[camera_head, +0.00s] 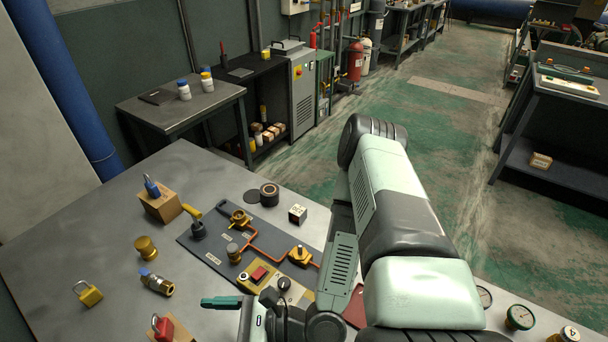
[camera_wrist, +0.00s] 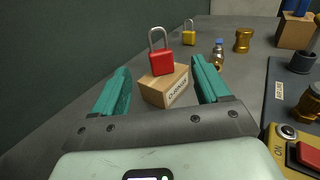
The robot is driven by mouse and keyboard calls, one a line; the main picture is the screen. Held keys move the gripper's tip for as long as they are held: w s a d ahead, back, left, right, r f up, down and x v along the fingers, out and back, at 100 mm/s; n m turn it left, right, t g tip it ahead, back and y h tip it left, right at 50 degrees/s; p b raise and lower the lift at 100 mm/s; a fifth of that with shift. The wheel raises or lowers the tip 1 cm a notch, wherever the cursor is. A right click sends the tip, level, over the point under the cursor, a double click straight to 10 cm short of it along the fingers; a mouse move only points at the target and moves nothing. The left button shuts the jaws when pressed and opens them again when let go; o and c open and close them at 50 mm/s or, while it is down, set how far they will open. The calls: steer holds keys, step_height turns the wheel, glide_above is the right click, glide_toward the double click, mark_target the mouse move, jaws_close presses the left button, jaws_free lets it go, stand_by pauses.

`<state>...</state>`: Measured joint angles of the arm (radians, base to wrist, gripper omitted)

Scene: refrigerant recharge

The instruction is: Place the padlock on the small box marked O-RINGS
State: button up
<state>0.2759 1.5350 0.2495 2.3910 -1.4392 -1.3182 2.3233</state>
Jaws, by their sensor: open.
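A red padlock (camera_wrist: 161,62) stands upright on top of a small cardboard box (camera_wrist: 163,86), whose label appears to read O-RINGS. In the head view the red padlock (camera_head: 162,328) and box (camera_head: 183,331) sit at the bottom edge, partly cut off. My gripper (camera_wrist: 161,70) is open. In the wrist view its teal fingers lie left and right of the box and padlock, with a gap to both. In the head view one teal finger shows right of the box. A yellow padlock (camera_head: 88,293) stands on the table, and a blue padlock (camera_head: 152,186) on another box (camera_head: 160,206).
A brass fitting with a blue cap (camera_head: 156,283) and a brass cylinder (camera_head: 146,247) stand beyond the red padlock. A dark mat (camera_head: 215,258) with valves and copper pipe lies to the right. The table's left part is mostly clear.

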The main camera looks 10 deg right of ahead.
steer(key=w+d+n+h, duration=0.1)
steer(key=w+n, duration=0.1)
steer(key=w+d+f+n+h, duration=0.1)
steer(key=w+n+h, duration=0.1)
steer(key=w+d+n+g+h, duration=0.1)
steer(key=w+n, duration=0.1)
steer(key=shift+w+d+f+n+h, duration=0.2)
steer(key=shift+d+n+h, duration=0.1)
steer(key=shift+d+h, duration=0.1)
steer(key=w+d+n+h, duration=0.1)
steer(key=w+d, duration=0.1)
steer(key=w+d+r+n+h, duration=0.1)
steer(key=w+d+n+h, duration=0.1)
steer(key=w, duration=0.1)
steer(key=shift+d+r+t+h, duration=0.15)
steer(key=shift+d+t+h, duration=0.15)
steer(key=shift+t, duration=0.1)
steer(key=w+d+r+n+t+h, duration=0.25)
steer(key=d+r+h, duration=0.35)
steer(key=r, duration=0.4)
steer(key=w+d+r+n+t+h, duration=0.1)
steer(key=w+d+r+n+h, duration=0.25)
steer(key=d+r, duration=0.55)
steer(key=s+a+r+n, duration=0.1)
steer(key=s+r+n, duration=0.3)
steer(key=s+r, duration=1.4)
steer(key=shift+s+a+n+g, duration=0.2)
steer(key=shift+s+n+g, duration=0.1)
steer(key=shift+s+g, duration=0.05)
